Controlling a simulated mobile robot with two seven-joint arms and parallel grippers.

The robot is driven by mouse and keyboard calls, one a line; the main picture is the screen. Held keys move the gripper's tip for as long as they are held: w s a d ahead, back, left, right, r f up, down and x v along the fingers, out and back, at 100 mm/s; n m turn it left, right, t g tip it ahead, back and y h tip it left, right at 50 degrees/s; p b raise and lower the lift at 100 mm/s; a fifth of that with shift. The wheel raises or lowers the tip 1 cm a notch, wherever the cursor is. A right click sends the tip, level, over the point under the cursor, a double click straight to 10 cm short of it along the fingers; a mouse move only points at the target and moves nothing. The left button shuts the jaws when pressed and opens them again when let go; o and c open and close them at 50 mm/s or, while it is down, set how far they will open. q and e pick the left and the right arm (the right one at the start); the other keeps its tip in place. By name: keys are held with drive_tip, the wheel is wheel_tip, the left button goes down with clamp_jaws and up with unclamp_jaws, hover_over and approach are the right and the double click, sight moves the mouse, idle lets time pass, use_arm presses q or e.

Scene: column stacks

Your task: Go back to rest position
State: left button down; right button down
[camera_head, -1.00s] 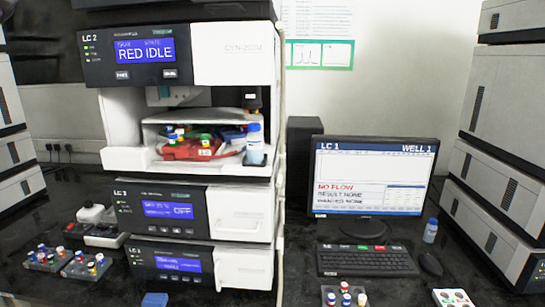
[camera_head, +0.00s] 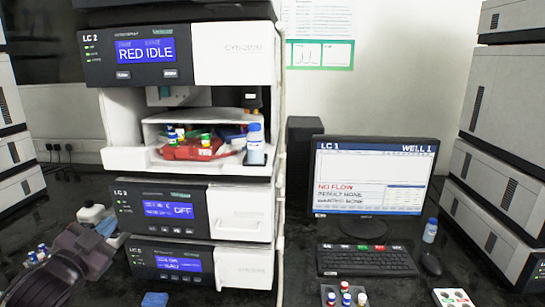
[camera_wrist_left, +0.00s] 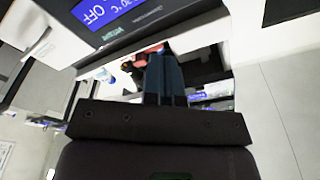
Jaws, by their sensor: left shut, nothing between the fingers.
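My left gripper (camera_head: 92,250) is at the lower left of the head view, dark and held over the bench beside the lower modules of the column stack. In the left wrist view its dark fingers (camera_wrist_left: 165,80) are together with nothing between them. The gripper covers most of the vial trays at the lower left; a few vials (camera_head: 38,253) show beside it. My right gripper is in neither view.
The LC stack (camera_head: 235,195) stands close right of the gripper; its open bay holds a red tray (camera_head: 192,151) with vials and a blue-capped bottle (camera_head: 255,146). A monitor (camera_head: 370,180), keyboard (camera_head: 365,260) and vial rack (camera_head: 345,297) stand further right.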

use_arm(q)
drive_tip(key=s+d+f+n+g+y, duration=0.15)
drive_tip(key=s+f, duration=0.25)
drive_tip(key=f, duration=0.4)
drive_tip(key=s+d+f+n+g, duration=0.15)
drive_tip(key=s+f, duration=0.25)
drive_tip(key=f, duration=0.4)
drive_tip(key=s+d+f+n+g+y, duration=0.15)
drive_tip(key=s+f, duration=0.25)
drive_tip(key=f, duration=0.4)
drive_tip(key=s+d+f+n+g, duration=0.1)
drive_tip(key=s+f+n+g, duration=0.1)
drive_tip(key=s+f, duration=0.3)
drive_tip(key=s+d+f+n+g, duration=0.1)
drive_tip(key=s+f+n, duration=0.1)
drive_tip(key=s+f, duration=0.4)
drive_tip(key=s, duration=0.5)
drive_tip(key=shift+s+d+f+g, duration=0.15)
drive_tip(key=shift+s+f+g, duration=0.1)
drive_tip(key=shift+g, duration=0.1)
idle(3.7)
